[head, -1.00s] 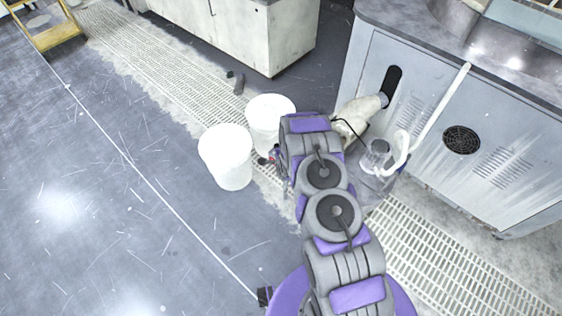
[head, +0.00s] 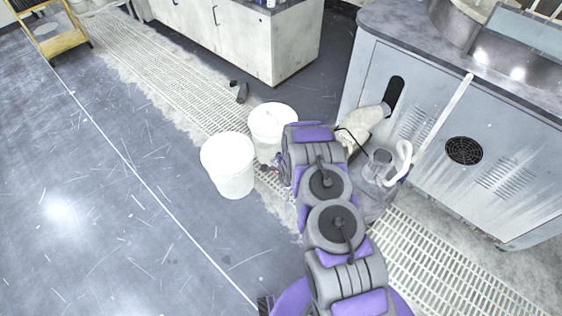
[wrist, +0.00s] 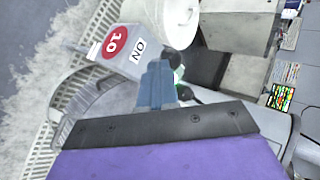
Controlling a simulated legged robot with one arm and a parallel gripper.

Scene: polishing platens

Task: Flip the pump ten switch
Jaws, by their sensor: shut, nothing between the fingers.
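The pump ten box (wrist: 125,50) is in the wrist view, a light grey housing with a red round "10" label (wrist: 115,42) and the word "ON" beside it. My gripper (wrist: 158,68) shows as blue fingers held together, pointing at the box just right of and below the "ON" lettering. A small green spot (wrist: 180,74) shows right beside the fingertips; I cannot tell whether it is the switch, which the fingers may partly hide. Contact with the box cannot be told. In the head view my arm hides the gripper and the box's label.
Two white buckets (head: 229,166) (head: 271,130) stand left of my arm. A grey cabinet (head: 470,130) with a vent stands at right, with a clear jar (head: 380,162) and white hose (head: 403,160) before it. Floor grating (head: 440,265) runs alongside. Open floor lies left.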

